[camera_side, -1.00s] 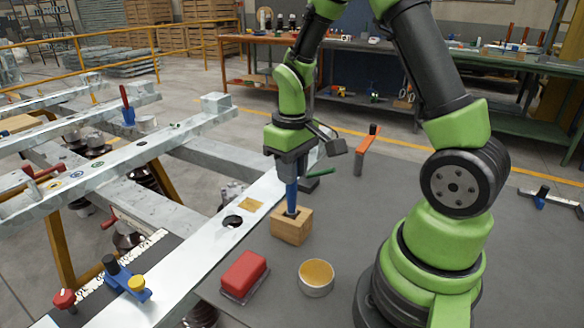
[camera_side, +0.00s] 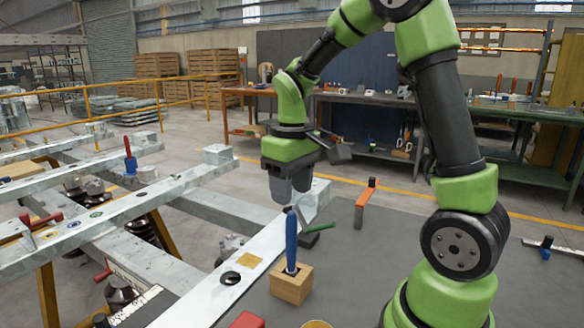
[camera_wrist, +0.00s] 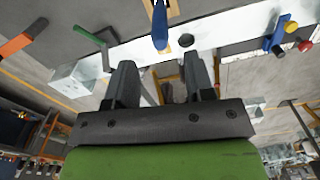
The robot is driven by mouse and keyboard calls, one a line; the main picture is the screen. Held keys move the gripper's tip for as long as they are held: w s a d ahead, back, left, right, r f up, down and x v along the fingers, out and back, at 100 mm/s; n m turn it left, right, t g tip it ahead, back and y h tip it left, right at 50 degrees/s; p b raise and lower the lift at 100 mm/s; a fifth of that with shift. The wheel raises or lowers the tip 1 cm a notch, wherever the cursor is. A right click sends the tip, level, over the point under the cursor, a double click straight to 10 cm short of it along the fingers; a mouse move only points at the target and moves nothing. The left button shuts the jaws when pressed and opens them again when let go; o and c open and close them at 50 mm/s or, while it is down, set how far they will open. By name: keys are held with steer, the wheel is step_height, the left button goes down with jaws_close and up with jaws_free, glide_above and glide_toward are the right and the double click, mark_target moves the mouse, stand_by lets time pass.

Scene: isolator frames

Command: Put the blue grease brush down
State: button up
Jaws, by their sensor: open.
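The blue grease brush (camera_side: 291,240) stands upright in the hole of a small wooden block (camera_side: 291,286) on the grey table. My gripper (camera_side: 291,196) is open and empty, above the brush and apart from it. In the wrist view my gripper (camera_wrist: 162,82) shows its two fingers spread, with nothing between them. The blue brush (camera_wrist: 160,28) shows beyond the fingers, near the top edge of that view.
A red block (camera_side: 247,320) and a round tin (camera_side: 317,324) are cut off at the bottom edge. An orange-handled tool (camera_side: 362,205) and a green-handled tool (camera_side: 318,229) lie behind the wooden block. A pale metal beam (camera_side: 215,300) runs along the left.

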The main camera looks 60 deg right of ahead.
step_height(320, 180, up, 4)
steer(key=shift+f, duration=0.2)
steer(key=shift+a+r, duration=0.1)
steer(key=shift+r, duration=0.15)
steer(key=s+a+r+m+t+y, duration=0.1)
steer(key=s+a+r+t, duration=0.1)
steer(key=s+a, duration=0.3)
steer(key=s+a+r+m+t+y, duration=0.1)
steer(key=s+a+r+t, duration=0.2)
steer(key=s+a+t, duration=0.2)
steer(key=shift+s+a+r, duration=0.15)
steer(key=shift+s+a, duration=0.15)
steer(key=shift+s, duration=0.5)
